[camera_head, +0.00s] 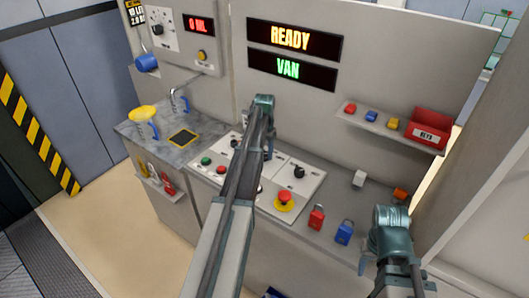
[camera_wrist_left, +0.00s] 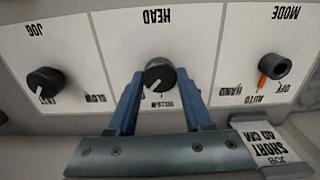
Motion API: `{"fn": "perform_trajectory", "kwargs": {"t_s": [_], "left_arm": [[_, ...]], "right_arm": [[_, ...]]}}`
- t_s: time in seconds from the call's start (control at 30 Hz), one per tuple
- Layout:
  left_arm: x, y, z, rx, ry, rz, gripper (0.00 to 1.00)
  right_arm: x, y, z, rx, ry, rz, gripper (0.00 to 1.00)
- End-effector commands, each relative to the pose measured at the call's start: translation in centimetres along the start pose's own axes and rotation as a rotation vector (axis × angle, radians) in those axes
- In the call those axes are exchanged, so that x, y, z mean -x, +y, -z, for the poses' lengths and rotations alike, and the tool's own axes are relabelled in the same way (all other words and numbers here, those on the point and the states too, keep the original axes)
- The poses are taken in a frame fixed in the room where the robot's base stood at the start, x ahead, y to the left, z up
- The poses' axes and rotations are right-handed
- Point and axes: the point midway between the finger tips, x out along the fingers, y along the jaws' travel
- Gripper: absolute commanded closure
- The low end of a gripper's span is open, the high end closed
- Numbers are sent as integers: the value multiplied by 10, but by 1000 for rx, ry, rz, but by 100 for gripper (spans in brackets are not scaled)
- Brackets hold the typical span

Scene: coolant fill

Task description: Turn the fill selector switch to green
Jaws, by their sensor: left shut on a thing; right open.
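A black rotary knob labelled HEAD (camera_wrist_left: 160,74) is on a white panel in the left wrist view. Its position labels are upside down, partly covered and too small to read surely. My left gripper (camera_wrist_left: 158,84) has a blue finger on each side of the knob and is shut on it. In the head view, my left gripper (camera_head: 268,153) is over the counter's control panel, its arm hiding part of that panel. My right gripper (camera_head: 366,262) is open and empty beside the counter's right front. No switch marked as fill selector is readable.
A JOG knob (camera_wrist_left: 45,84) and a MODE switch (camera_wrist_left: 274,68) flank the held knob. A red emergency button (camera_head: 284,200), a red padlock (camera_head: 317,217) and a blue padlock (camera_head: 344,232) are on the counter. Wall displays (camera_head: 290,38) read READY and VAN.

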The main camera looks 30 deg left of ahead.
Motion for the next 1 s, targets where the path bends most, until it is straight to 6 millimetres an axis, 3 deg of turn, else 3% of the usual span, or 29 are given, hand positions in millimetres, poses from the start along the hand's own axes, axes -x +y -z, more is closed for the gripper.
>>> {"fn": "perform_trajectory", "kwargs": {"t_s": [0.63, 0.67, 0.83, 1.0], "left_arm": [[0, 0, 0, -47, 0, 0, 100], [0, 0, 0, -47, 0, 0, 48], [0, 0, 0, -46, 0, 0, 19], [0, 0, 0, -46, 0, 0, 19]], "right_arm": [[0, 0, 0, 0, 0, 0, 50], [0, 0, 0, 0, 0, 0, 50], [0, 0, 0, 0, 0, 0, 50], [0, 0, 0, 0, 0, 0, 50]]}}
